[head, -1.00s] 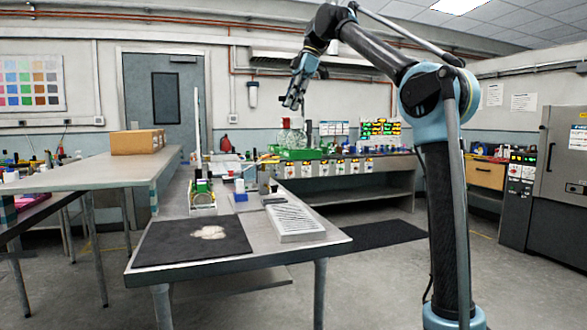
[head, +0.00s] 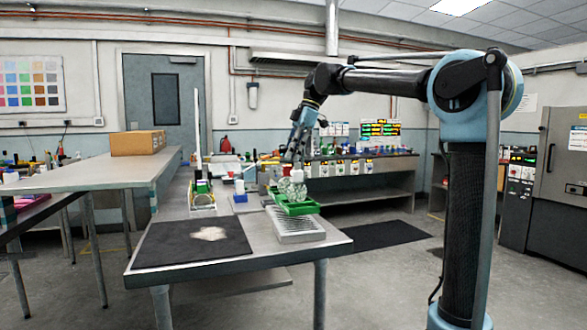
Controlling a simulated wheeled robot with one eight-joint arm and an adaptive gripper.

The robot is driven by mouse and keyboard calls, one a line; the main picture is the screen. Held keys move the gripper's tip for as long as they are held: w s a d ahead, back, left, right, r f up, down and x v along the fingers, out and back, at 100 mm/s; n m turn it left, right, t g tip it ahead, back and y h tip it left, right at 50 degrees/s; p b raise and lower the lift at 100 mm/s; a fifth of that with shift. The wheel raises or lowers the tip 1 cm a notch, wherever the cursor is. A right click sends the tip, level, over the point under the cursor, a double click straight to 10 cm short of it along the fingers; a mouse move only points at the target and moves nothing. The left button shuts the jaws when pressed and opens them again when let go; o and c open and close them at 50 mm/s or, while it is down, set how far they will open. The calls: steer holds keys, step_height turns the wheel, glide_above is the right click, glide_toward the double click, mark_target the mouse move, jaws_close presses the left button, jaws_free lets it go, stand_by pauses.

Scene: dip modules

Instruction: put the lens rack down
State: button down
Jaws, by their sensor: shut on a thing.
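The lens rack (head: 300,210) is a green tray with clear, round glassy pieces standing in it. In the head view it is at the table's right side, over the far part of a pale grey ribbed board (head: 297,238). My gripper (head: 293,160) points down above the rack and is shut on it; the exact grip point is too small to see. The rack looks roughly level. I cannot tell whether its underside touches the board or is slightly above it. The rack hides the board's far end.
A black mat (head: 165,246) with a pale patch lies on the near left of the metal table (head: 325,247). A raised bench (head: 60,180) is at left.

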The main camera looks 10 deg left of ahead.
steer(key=shift+f, duration=2.35)
steer(key=c, duration=1.6)
jaws_free()
steer(key=v, duration=1.7)
steer(key=shift+w+a+r, duration=0.1)
steer(key=shift+a+r, duration=0.15)
steer(key=shift+a, duration=0.05)
